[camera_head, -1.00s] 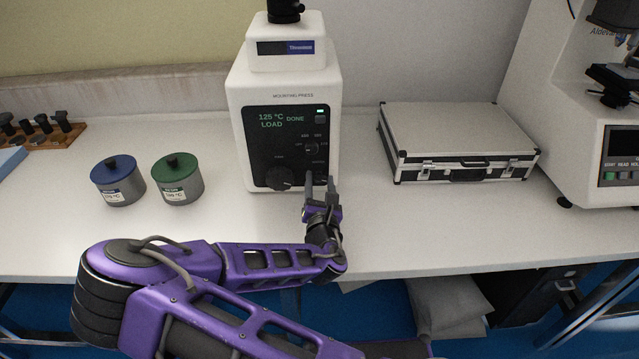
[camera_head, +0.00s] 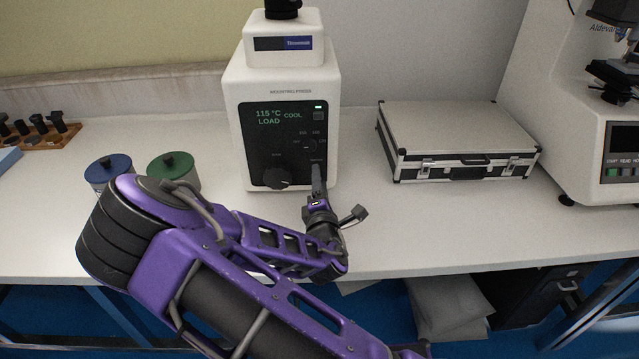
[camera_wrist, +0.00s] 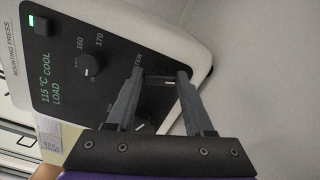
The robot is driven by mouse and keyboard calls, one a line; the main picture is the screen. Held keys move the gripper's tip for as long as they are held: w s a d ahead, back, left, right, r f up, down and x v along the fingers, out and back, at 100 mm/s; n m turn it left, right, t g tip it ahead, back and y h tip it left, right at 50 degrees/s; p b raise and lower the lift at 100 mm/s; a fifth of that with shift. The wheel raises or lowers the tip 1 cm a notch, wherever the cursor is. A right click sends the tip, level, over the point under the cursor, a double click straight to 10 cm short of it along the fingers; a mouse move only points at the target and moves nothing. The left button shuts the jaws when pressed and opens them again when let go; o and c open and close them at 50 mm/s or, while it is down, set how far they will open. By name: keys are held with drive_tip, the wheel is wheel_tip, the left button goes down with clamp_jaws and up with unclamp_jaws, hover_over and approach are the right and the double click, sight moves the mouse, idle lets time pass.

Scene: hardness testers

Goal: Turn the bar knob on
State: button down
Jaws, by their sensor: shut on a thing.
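The white mounting press (camera_head: 235,100) has a black front panel reading 115 °C, LOAD and COOL. My gripper (camera_head: 318,172) is at the panel's lower right, with its fingers toward the panel. In the wrist view the fingertips (camera_wrist: 160,76) are closed on the small dark bar knob (camera_wrist: 157,83), beside a label ending in "TER". The fingers hide most of it, so its exact angle is hard to tell. In the head view the gripper hides the bar knob.
A round selector (camera_head: 309,146) sits above, and a larger dark knob (camera_head: 276,178) to the left, close to my fingers. Blue-lidded (camera_head: 110,165) and green-lidded (camera_head: 172,165) pots stand left. A silver case (camera_head: 455,135) lies right. The counter between press and case is clear.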

drive_tip(key=shift+m+b, duration=0.45)
drive_tip(key=shift+m, duration=1.25)
drive_tip(key=shift+c, duration=1.4)
unclamp_jaws()
drive_tip(key=shift+f, duration=0.1)
drive_tip(key=s, duration=0.9)
drive_tip(key=s+p, duration=0.7)
drive_tip(key=p, duration=0.1)
drive_tip(key=shift+s, duration=0.65)
